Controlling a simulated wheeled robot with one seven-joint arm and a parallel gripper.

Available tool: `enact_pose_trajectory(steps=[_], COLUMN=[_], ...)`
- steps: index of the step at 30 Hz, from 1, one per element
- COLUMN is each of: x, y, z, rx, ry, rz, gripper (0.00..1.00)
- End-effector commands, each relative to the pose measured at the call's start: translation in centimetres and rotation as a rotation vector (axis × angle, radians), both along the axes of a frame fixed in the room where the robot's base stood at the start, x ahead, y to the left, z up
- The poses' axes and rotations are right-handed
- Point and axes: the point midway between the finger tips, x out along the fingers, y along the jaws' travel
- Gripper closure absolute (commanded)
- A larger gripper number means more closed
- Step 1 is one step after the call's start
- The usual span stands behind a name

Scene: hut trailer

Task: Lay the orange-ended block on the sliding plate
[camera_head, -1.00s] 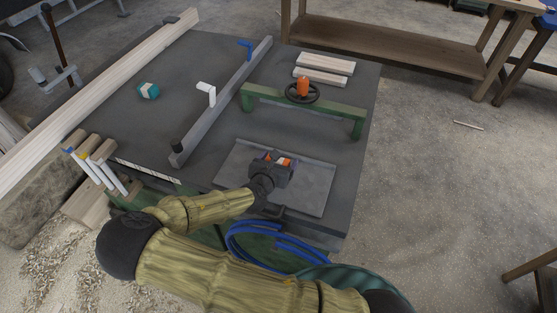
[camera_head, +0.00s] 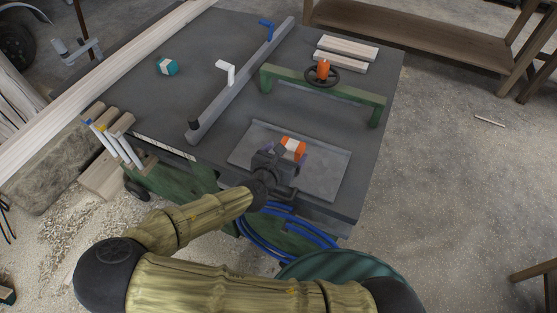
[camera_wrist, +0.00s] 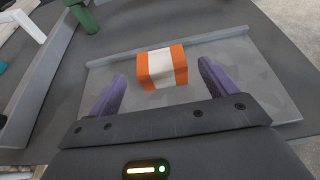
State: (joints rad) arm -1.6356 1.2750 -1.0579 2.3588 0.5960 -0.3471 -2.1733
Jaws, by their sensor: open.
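The orange-ended block (camera_head: 292,148), white in the middle with orange ends, lies on the grey sliding plate (camera_head: 325,172). In the wrist view the block (camera_wrist: 162,68) lies flat on the plate (camera_wrist: 240,62), near its raised far edge. My gripper (camera_head: 281,155) is open just in front of the block. In the wrist view its two purple fingers (camera_wrist: 158,88) stand apart, with the block just beyond and between their tips. The block appears clear of both fingers.
A green bridge with an orange-knobbed handwheel (camera_head: 322,77) stands behind the plate. A grey fence (camera_head: 240,85) with a white handle runs to the left. A teal-and-white block (camera_head: 167,67) and pale boards (camera_head: 346,48) lie on the table.

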Motion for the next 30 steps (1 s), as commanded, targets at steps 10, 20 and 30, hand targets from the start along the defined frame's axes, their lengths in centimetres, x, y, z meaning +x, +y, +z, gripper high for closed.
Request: enact_pose_trajectory(steps=[10, 20, 30], x=[-3.6, -4.0, -4.0], y=[1.4, 1.5, 1.5], z=[1.6, 1.7, 1.7], rx=[-0.001, 0.0, 0.0], ry=[-0.001, 0.0, 0.0], rz=[0.003, 0.0, 0.001], gripper=[0.15, 0.15, 0.15])
